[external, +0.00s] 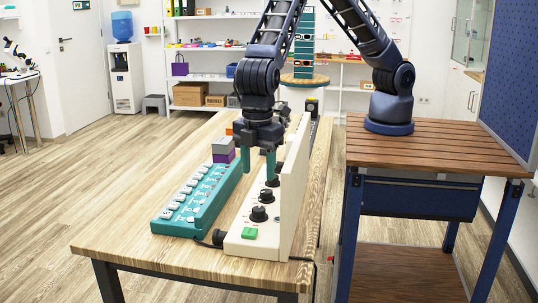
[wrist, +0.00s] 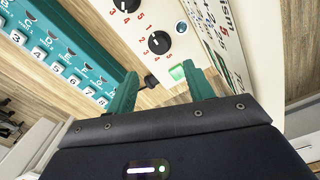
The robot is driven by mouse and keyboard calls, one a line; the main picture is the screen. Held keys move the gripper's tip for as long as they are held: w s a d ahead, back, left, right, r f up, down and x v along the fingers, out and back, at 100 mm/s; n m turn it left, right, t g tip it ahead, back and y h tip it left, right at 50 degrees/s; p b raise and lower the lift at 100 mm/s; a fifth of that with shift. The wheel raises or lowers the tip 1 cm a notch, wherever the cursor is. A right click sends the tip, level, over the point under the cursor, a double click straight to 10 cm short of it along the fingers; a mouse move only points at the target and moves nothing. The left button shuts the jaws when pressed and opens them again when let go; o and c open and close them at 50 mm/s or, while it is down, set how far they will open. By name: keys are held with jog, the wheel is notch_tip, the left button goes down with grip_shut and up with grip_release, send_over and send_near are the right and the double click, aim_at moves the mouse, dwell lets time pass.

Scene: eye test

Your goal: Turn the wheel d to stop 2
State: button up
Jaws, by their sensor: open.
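A cream control panel (external: 240,245) lies on the wooden table with a row of black wheels. The nearest wheel (external: 258,214) sits just behind a green button (external: 249,233); another wheel (external: 266,196) is behind it. In the wrist view one wheel (wrist: 159,43) with numbers around it shows near the green button (wrist: 178,73), and a second wheel (wrist: 127,5) is cut by the top edge. I cannot read which wheel is d or where its pointer stands. My gripper (external: 258,166) points down above the panel's farther part, teal fingers apart and empty (wrist: 162,88).
A teal box (external: 197,203) with numbered white keys stands left of the panel. An upright cream board (external: 295,185) rises along the panel's right side. Grey and purple blocks (external: 223,151) are beyond the teal box. A black cable plug (external: 218,237) juts from the panel's left side.

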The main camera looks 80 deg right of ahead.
aim_at(258, 208)
notch_tip(258, 208, down, 10)
jog(key=shift+f, duration=0.25)
dwell(0.3)
jog(key=c, duration=1)
jog(key=shift+o, duration=0.2)
jog(key=n, duration=0.4)
jog(key=shift+n, duration=2.4)
